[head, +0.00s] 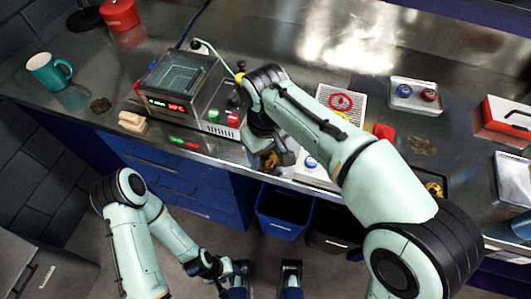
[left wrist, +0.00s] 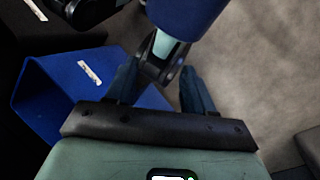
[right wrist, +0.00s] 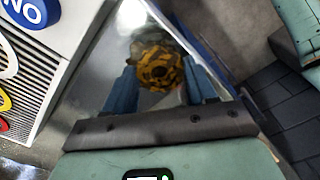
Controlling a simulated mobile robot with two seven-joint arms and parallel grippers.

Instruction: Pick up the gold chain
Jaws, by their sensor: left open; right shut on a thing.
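The gold chain (right wrist: 158,68) is a round yellow-and-black coil between the blue fingers of my right gripper (right wrist: 160,88). My right gripper is shut on it. In the head view the chain (head: 268,160) shows small and partly hidden under my right gripper (head: 275,155), at the front edge of the bench. My left gripper (left wrist: 157,88) is open and empty, low in front of the bench and near the floor.
A teal mug (head: 48,71) is farther left. A blue bin (head: 284,211) stands below the bench edge. A two-knob tray (head: 416,96) and a red box (head: 505,121) lie right.

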